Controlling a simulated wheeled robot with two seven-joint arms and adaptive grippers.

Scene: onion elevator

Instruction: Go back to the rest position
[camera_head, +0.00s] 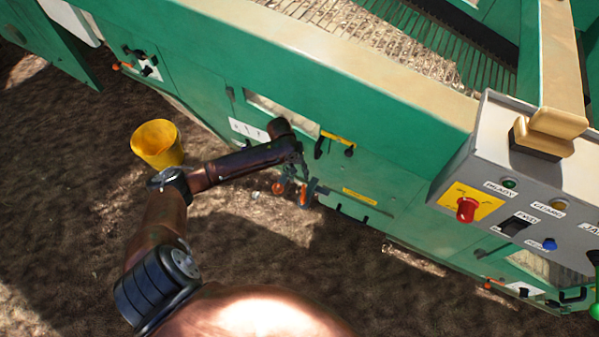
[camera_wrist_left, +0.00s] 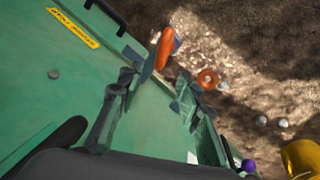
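My left gripper (camera_head: 295,188) is at the side of the green machine (camera_head: 390,185), close to its wall, with the arm reaching across from the left. In the left wrist view its two dark fingers (camera_wrist_left: 158,88) stand apart with a gap between them, and I see nothing held. An orange handle (camera_wrist_left: 165,48) shows just past the fingertips; I cannot tell whether a finger touches it. An orange ring-shaped part (camera_wrist_left: 207,78) shows beyond the right finger. My right gripper is not in view.
A yellow bucket (camera_head: 157,143) stands on the brown soil left of my left forearm. A grey control box (camera_head: 480,215) with a red knob (camera_head: 466,209) is at the right. Small pale balls (camera_wrist_left: 262,121) lie on the ground. Bare soil around the bucket is open.

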